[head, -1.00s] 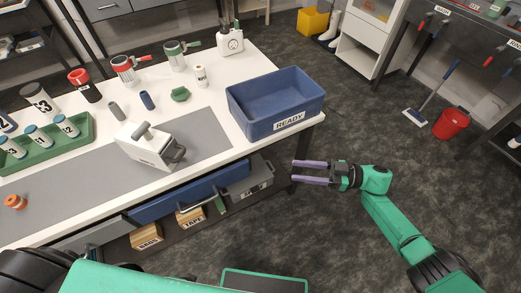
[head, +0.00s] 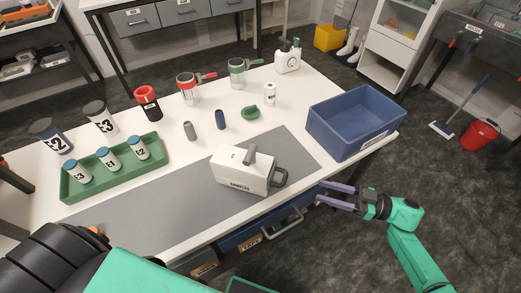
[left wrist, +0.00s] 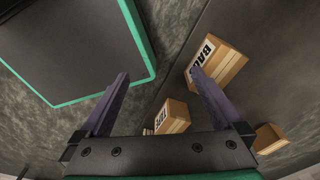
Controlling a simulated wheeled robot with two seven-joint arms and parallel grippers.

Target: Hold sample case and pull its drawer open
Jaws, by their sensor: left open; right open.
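The sample case (head: 238,172) is a white box labelled SAMPLES. It stands on the grey mat on the bench, with a grey grip on top and a dark loop handle (head: 280,178) on its right end. Its drawer looks closed. My right gripper (head: 319,194) is open and empty, right of the case and off the front edge of the bench, apart from the case. My left gripper (left wrist: 160,85) shows only in the left wrist view, open and empty, with cardboard boxes beyond it. In the head view my left arm covers the lower left.
A blue READY bin (head: 345,140) stands at the bench's right end. A green tray (head: 88,183) with white bottles is at left. Small cylinders and a green item (head: 250,113) stand behind the case. The grey mat (head: 140,217) is clear left of the case.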

